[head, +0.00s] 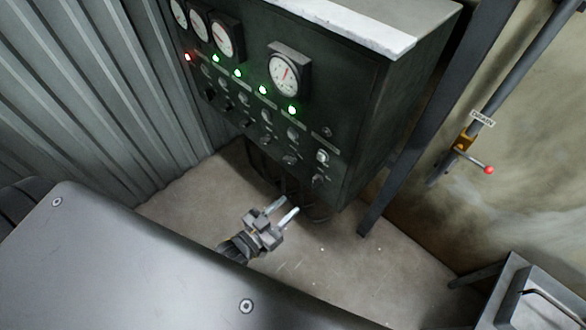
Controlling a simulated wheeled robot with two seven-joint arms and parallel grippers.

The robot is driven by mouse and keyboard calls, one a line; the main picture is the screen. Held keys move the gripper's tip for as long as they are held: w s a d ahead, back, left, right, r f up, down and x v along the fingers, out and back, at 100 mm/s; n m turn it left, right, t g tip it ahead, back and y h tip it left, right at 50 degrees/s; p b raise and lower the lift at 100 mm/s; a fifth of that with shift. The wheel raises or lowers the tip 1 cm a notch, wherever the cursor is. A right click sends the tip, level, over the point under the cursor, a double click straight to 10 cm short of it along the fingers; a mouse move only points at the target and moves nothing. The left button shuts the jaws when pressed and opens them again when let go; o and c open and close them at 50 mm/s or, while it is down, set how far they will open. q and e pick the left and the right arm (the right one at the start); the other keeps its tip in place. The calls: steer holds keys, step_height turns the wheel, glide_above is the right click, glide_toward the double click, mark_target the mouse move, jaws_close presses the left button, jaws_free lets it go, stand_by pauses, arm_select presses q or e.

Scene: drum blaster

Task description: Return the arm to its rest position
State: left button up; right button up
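My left gripper (284,208) shows at the lower middle of the head view. Its two pale fingers are apart with nothing between them, so it is open and empty. It is in front of the lower part of a dark control panel (350,120) and appears apart from it. Most of the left arm is hidden behind my grey body in the foreground. My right gripper is not in view.
The panel carries round gauges (284,75), several green lights (262,90), one red light (187,57) and rows of knobs. A pipe valve with a red-tipped lever (489,170) is at right. A dark table (540,290) stands lower right. Floor (330,265) between is clear.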

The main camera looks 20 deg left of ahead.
arm_select(q)
steer(key=s+a+f+g+y, duration=0.2)
steer(key=s+a+f+g, duration=0.15)
steer(key=f, duration=0.85)
steer(key=s+a+f+g+y, duration=0.25)
steer(key=s+f, duration=0.25)
steer(key=f, duration=0.7)
steer(key=s+a+f+n+g+y, duration=0.1)
steer(key=s+f+g, duration=0.3)
steer(key=s+f, duration=0.5)
steer(key=s+a+f+g+y, duration=0.1)
steer(key=s+a+f+g, duration=0.2)
steer(key=s+f, duration=0.6)
steer(key=s+g, duration=0.2)
steer(key=s, duration=0.2)
steer(key=shift+s+a+n+g+b, duration=0.3)
steer(key=shift+a+n, duration=0.1)
